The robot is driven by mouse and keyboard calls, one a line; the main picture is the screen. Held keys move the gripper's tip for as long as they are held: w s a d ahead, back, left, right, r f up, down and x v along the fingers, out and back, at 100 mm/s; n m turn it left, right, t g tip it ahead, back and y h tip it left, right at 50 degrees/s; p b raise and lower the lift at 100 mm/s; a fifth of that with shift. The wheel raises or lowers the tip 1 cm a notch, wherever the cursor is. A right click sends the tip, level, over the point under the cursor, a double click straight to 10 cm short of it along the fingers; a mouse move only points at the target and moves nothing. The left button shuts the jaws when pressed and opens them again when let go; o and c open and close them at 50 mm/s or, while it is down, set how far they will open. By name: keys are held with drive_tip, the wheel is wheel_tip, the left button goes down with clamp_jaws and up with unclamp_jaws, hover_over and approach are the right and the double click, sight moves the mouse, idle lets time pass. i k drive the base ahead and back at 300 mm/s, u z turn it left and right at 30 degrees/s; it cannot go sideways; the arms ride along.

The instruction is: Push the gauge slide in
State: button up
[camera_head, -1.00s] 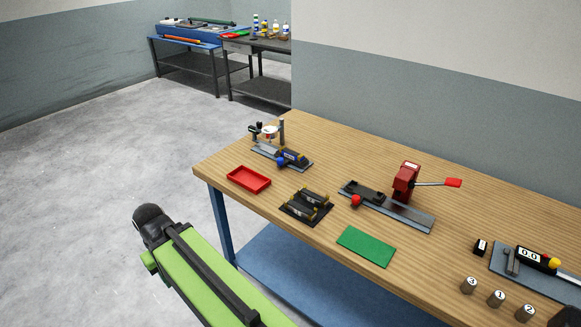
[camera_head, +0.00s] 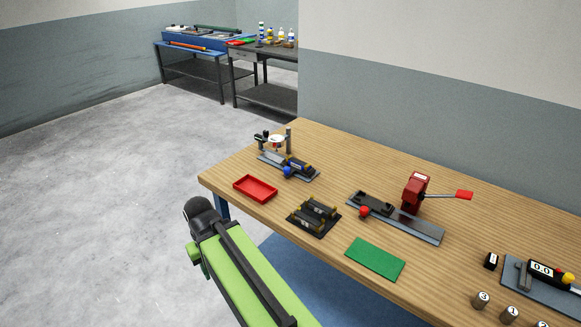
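The gauge stand (camera_head: 288,140) is at the far left end of the wooden table, with a white-faced dial on a grey post. In front of it a dark slide (camera_head: 298,166) with a blue ball knob (camera_head: 288,171) sits on a grey base plate (camera_head: 268,160). The knob is on the slide's near side. How far the slide is in is too small to tell. My green and black arm shows at the lower left, in front of the table edge and apart from the gauge. My gripper's fingers are not visible.
On the wooden table (camera_head: 330,145) are a red tray (camera_head: 255,188), a black holder (camera_head: 313,217), a red lever press (camera_head: 415,190) with a red-knobbed slide, a green mat (camera_head: 375,259), numbered weights and a digital gauge (camera_head: 541,270). Floor (camera_head: 100,190) at left is clear.

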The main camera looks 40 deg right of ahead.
sight(289, 169)
drive_tip(key=u, duration=0.05)
drive_tip(key=i, duration=1)
drive_tip(key=z, duration=0.05)
